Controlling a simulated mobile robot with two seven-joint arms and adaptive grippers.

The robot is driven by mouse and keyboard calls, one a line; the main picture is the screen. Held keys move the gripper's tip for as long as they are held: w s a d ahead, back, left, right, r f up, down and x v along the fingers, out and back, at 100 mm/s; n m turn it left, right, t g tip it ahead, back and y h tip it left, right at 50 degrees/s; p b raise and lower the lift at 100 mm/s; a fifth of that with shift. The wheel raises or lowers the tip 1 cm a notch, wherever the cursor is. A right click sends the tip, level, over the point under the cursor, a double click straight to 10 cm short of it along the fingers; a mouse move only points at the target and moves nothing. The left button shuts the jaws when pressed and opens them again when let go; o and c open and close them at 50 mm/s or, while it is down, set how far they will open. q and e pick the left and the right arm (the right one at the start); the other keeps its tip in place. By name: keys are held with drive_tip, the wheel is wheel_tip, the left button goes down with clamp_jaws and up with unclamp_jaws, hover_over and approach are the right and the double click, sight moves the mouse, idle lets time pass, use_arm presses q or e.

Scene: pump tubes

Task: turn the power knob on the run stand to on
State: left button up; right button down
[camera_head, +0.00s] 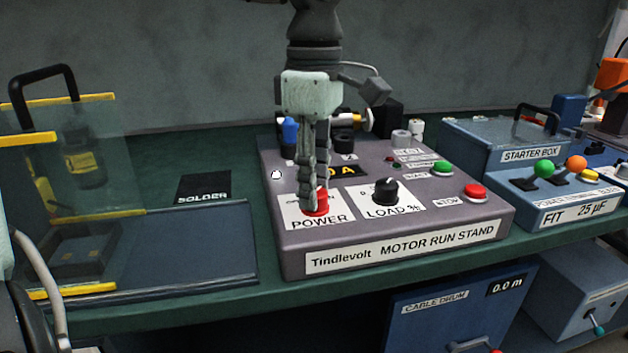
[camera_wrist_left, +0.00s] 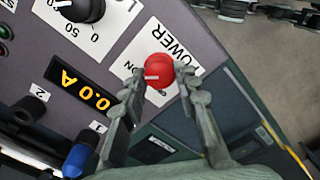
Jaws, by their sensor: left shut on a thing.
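The run stand (camera_head: 400,232) is a grey sloped box on the green bench, labelled Tindlevolt MOTOR RUN STAND. Its red power knob (camera_head: 317,207) sits on the white POWER label at the front left. In the left wrist view the round red knob (camera_wrist_left: 159,68) carries a white line pointing left, towards small lettering that reads like ON, partly behind a finger. My left gripper (camera_head: 316,200) reaches down from above, with its fingers shut on either side of the knob. The meter (camera_wrist_left: 80,91) reads 0.0 A. My right gripper is not in view.
The black load knob (camera_head: 386,191) stands just right of the power knob. Green (camera_head: 443,168) and red (camera_head: 475,192) buttons are further right. The blue starter box (camera_head: 530,170) stands right of the stand. A clear yellow-edged guard (camera_head: 75,160) stands left.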

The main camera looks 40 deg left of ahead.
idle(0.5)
use_arm(q)
drive_tip(key=o, duration=1.2)
drive_tip(key=shift+c, duration=0.2)
drive_tip(key=shift+r, duration=0.1)
wheel_tip(320, 180, up, 12)
